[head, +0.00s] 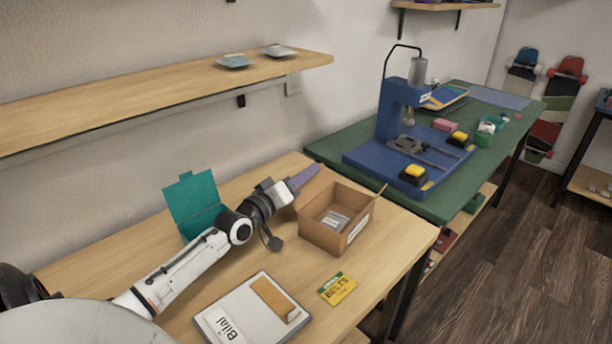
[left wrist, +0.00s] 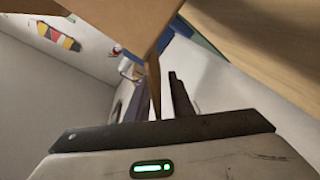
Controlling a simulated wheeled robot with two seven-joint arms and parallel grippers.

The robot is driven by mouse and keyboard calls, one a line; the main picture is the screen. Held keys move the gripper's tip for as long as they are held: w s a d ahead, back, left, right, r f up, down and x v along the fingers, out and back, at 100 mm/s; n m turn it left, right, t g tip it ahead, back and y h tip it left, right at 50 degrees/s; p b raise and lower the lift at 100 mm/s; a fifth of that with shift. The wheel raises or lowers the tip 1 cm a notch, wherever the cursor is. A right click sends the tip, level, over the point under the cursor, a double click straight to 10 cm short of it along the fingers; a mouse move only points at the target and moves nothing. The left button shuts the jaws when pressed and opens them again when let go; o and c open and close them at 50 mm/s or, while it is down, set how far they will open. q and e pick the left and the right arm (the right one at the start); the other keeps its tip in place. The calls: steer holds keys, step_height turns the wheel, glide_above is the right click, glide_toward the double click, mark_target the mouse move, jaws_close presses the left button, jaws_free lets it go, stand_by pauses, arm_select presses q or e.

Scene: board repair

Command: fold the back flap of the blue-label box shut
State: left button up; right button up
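An open cardboard box (head: 322,234) stands on the wooden table, with grey items (head: 337,219) inside. Its right-end side carries a whitish label (head: 358,228); I see no clear blue on it. One flap (head: 314,190) stands up at its back left, and another (head: 380,193) sticks up at its right. My left gripper (head: 303,179) is beside the back-left flap. In the left wrist view, cardboard (left wrist: 130,20) is close above a dark finger (left wrist: 181,96), and a thin brown edge runs down beside it. Contact and finger opening are unclear. My right gripper is out of view.
A teal open box (head: 193,200) stands behind my left arm. A green bench (head: 345,150) with a blue press (head: 392,110) stands beyond. A shelf (head: 160,87) hangs above.

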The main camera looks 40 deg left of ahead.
mark_target(316, 189)
arm_select(q)
steer(key=shift+w, duration=0.1)
jaws_close()
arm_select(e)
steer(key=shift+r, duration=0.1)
arm_select(q)
steer(key=shift+d+r+m+p, duration=0.3)
steer(key=shift+r+m+p, duration=0.1)
steer(key=shift+m+p, duration=0.5)
steer(key=shift+d+r+p, duration=0.15)
steer(key=shift+p, duration=0.3)
steer(key=m+p, duration=0.1)
steer(key=d+m+p, duration=0.1)
steer(key=m, duration=0.1)
steer(key=shift+d+r, duration=0.1)
steer(key=shift+r, duration=0.2)
steer(key=shift+w+d+m+p, duration=0.1)
steer(key=shift+d+m+p, duration=0.4)
steer(key=shift+m+p, duration=0.55)
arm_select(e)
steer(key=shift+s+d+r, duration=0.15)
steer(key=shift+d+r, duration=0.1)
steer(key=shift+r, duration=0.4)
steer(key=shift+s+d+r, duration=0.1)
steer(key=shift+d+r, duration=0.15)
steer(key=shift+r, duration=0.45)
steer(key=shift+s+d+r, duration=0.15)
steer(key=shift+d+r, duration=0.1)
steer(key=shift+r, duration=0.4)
